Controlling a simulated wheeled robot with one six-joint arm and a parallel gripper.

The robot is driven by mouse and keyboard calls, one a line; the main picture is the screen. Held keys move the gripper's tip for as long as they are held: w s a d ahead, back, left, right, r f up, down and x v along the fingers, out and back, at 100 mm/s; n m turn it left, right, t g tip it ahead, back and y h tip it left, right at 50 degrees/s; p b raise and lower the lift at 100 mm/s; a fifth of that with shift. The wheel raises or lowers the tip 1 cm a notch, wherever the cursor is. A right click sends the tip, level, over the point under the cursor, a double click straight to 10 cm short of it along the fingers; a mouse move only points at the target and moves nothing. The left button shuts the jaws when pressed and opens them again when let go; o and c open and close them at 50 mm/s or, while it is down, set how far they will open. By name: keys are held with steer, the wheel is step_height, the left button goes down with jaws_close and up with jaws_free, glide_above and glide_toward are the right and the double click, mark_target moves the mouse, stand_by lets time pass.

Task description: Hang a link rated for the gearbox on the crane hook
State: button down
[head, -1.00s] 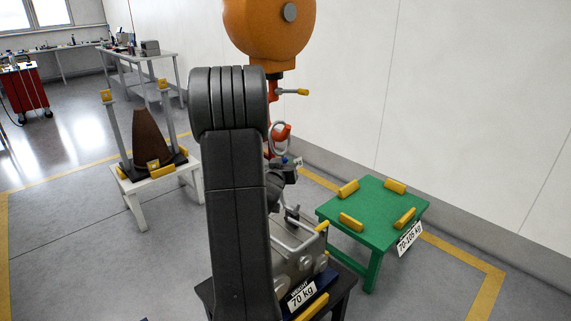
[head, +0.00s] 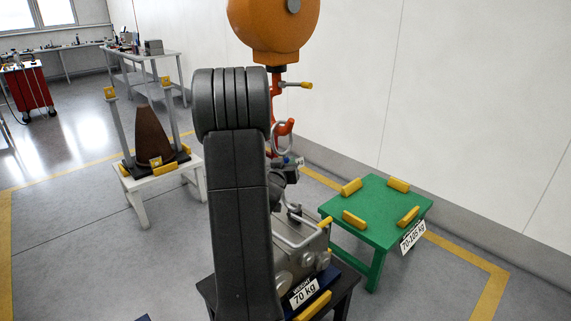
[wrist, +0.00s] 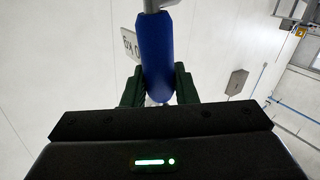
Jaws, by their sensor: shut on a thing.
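The link is a silver ring (head: 282,137) with a blue grip (wrist: 155,52) and a white tag (wrist: 130,42). The tag's text is only partly readable, ending in "0 kg". My gripper (wrist: 158,88) is shut on the blue grip; in the head view it is mostly hidden behind my arm. The red crane hook (head: 289,126) hangs below the orange crane body (head: 272,25). The ring overlaps the hook in the head view; I cannot tell whether it is around the hook or beside it. The grey gearbox (head: 313,251), labelled 70 kg, sits below on a dark stand.
A green table (head: 372,225) with yellow blocks, labelled 70-105 kg, stands to the right. A white stand (head: 140,183) with a brown part is at the left. A yellow-tipped lever (head: 299,85) sticks out of the crane. The wall is close behind.

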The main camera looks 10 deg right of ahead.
steer(key=shift+f, duration=0.35)
steer(key=c, duration=1.5)
jaws_free()
steer(key=shift+c, duration=0.2)
steer(key=o, duration=0.5)
steer(key=shift+w, duration=0.1)
steer(key=shift+c, duration=0.2)
steer(key=shift+r, duration=0.1)
